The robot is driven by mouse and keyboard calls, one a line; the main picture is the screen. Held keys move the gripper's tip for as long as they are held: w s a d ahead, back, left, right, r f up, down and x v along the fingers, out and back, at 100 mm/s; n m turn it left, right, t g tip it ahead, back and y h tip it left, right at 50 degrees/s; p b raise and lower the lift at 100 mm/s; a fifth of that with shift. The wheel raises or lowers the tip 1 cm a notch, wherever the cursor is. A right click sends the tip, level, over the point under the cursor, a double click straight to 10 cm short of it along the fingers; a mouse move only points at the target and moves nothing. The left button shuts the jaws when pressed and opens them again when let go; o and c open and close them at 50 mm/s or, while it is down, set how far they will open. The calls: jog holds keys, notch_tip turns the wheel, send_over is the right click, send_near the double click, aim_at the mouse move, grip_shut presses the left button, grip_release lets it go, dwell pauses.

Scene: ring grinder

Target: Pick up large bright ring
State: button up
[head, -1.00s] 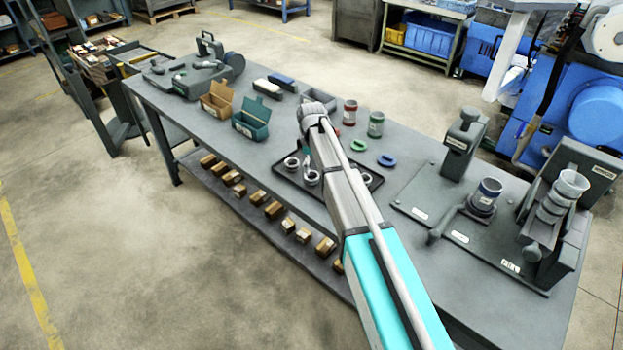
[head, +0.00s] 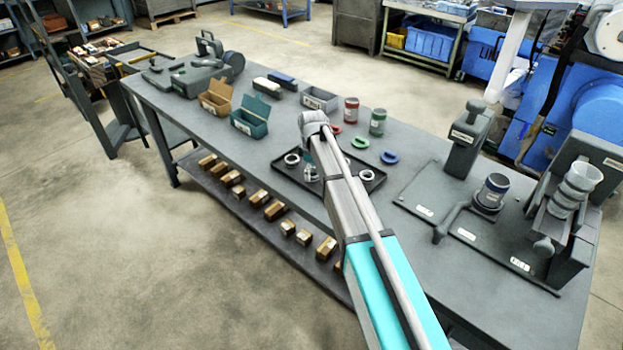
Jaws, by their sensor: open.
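A black tray (head: 262,168) lies near the front edge of the workbench, partly behind my arm. A bright ring (head: 291,159) lies at its left side. Another bright ring (head: 311,174) shows beside my arm, below the gripper. A further bright ring (head: 366,175) shows at the right of the tray. I cannot tell from here which is the large one. My gripper (head: 309,162) is over the tray, open, pointing down near the middle ring. My arm hides its fingertips in part, and contact with the ring cannot be made out.
Brown (head: 216,98) and teal (head: 250,118) bins stand left. A fixture plate (head: 425,212) with upright devices fills the right.

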jog(key=shift+f, duration=0.15)
dwell(0.5)
jog(key=c, duration=1.1)
notch_tip(320, 180, up, 3)
jog(key=p, duration=0.2)
jog(key=shift+p, duration=0.4)
jog(key=shift+s+d+r+p, duration=0.95)
jog(key=shift+s+r+p, duration=0.75)
jog(key=shift+s, duration=0.45)
jog(key=shift+s+d+r+p, duration=0.95)
jog(key=shift+s+r+p, duration=0.75)
jog(key=shift+s, duration=0.4)
jog(key=shift+s+d+r+p, duration=0.95)
jog(key=shift+s+r+p, duration=0.7)
jog(key=shift+s, duration=0.5)
jog(key=shift+a, duration=0.1)
